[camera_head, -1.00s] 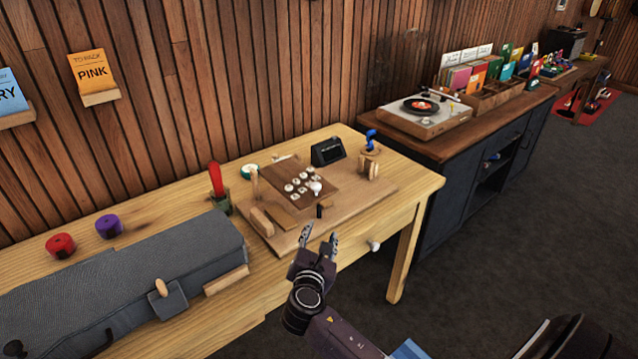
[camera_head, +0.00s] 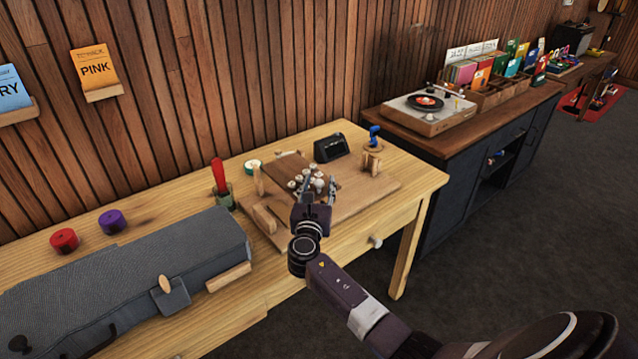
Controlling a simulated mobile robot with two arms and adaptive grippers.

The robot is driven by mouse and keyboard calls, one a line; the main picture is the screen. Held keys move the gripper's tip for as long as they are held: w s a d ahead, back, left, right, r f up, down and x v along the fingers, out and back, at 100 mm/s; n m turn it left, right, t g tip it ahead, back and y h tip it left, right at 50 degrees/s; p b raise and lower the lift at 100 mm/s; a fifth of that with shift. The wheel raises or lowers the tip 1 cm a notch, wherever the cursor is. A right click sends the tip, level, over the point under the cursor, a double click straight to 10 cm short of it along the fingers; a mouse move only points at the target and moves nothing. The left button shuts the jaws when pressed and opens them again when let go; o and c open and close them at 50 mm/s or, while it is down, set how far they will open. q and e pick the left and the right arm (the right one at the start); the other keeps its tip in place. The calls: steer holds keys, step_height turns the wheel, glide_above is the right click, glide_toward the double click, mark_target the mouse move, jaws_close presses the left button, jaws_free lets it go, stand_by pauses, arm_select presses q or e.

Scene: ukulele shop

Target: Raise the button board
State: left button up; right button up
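The button board (camera_head: 287,167) is a dark brown panel with several white round buttons. It lies on a light wooden base (camera_head: 372,191) on the workbench, and its near part is hidden by my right gripper. My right gripper (camera_head: 314,187) is over the near edge of the board, its two fingers spread apart and pointing away from me at the buttons. I cannot tell whether the fingers touch the board. My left gripper is not in view.
Wooden uprights (camera_head: 264,218) stand left of the board. A small black display (camera_head: 331,147) and a wooden stand with a blue item (camera_head: 374,135) are behind and right. A red-handled tool in a cup (camera_head: 219,176) and a grey case (camera_head: 130,278) are left.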

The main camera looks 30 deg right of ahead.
jaws_close()
stand_by(0.4)
